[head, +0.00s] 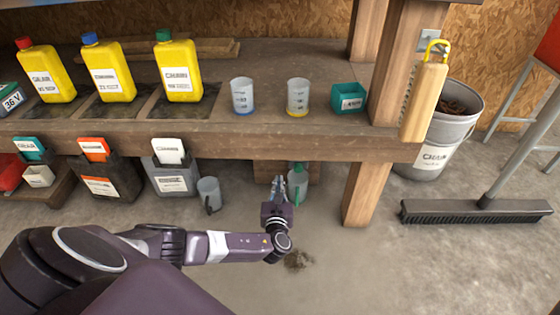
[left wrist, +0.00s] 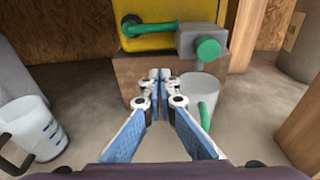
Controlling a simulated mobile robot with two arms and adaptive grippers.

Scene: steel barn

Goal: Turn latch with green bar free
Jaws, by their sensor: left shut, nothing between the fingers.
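In the left wrist view, a green bar (left wrist: 152,28) lies nearly level across a yellow panel (left wrist: 150,11). Its left end has a dark round part. Its right end meets the edge of a grey block (left wrist: 202,40); I cannot tell whether it sits inside it. A green knob (left wrist: 208,48) sticks out from the block. My left gripper (left wrist: 160,76) is shut and empty, in front of and below the bar, apart from it. In the head view my left gripper (head: 279,182) reaches under the bench front. The bar is hidden there. My right gripper is not in view.
A mug with a green handle (left wrist: 196,92) stands just right of my left fingertips. A mug with a dark handle (head: 208,194) stands to the left. The bench edge (head: 250,145) overhangs, and a wooden post (head: 362,195) stands at right.

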